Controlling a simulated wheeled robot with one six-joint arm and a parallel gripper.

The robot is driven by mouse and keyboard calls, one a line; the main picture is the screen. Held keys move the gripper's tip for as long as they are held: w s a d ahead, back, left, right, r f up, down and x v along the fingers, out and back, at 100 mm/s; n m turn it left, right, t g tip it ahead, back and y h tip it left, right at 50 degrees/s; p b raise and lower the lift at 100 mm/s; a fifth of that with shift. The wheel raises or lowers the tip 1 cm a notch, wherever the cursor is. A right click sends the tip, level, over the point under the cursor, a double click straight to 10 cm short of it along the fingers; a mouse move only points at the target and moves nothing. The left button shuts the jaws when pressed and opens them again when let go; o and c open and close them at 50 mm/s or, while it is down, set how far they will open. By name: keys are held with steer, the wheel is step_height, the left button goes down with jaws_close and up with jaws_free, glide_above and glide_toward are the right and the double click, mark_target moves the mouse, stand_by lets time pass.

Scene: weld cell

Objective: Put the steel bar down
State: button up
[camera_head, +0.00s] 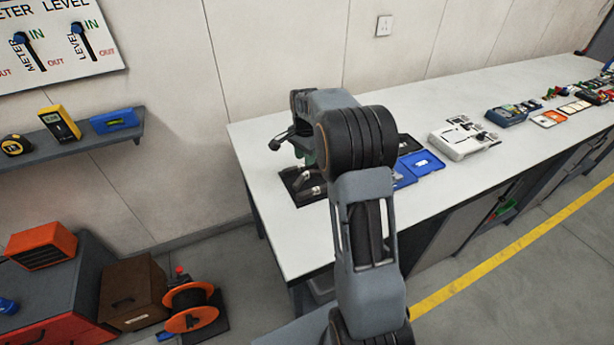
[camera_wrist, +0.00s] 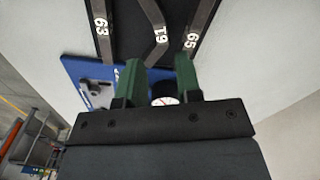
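My gripper (camera_wrist: 159,80) has two green fingers, set apart, with no bar visibly clamped between them. It also shows in the head view (camera_head: 308,158), low over the near left end of the workbench and partly hidden by my arm. Ahead of the fingers is a black tray (camera_wrist: 128,38) holding steel bars: one marked like G3 (camera_wrist: 102,32), a bent one marked T9 (camera_wrist: 155,35) and one marked G5 (camera_wrist: 199,32). The T9 bar's lower end appears in line with the gap between the fingers. The tray also shows in the head view (camera_head: 318,197).
A blue tray (camera_wrist: 78,72) adjoins the black one, and a small round dial (camera_wrist: 164,100) shows between the fingers. On the workbench (camera_head: 262,140), a white case (camera_head: 462,138) and several small items stand further right. A wall shelf (camera_head: 75,140) hangs at left.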

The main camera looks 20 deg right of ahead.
mark_target(305, 174)
steer(key=shift+f+p, duration=0.4)
steer(key=shift+f, duration=3.25)
jaws_close()
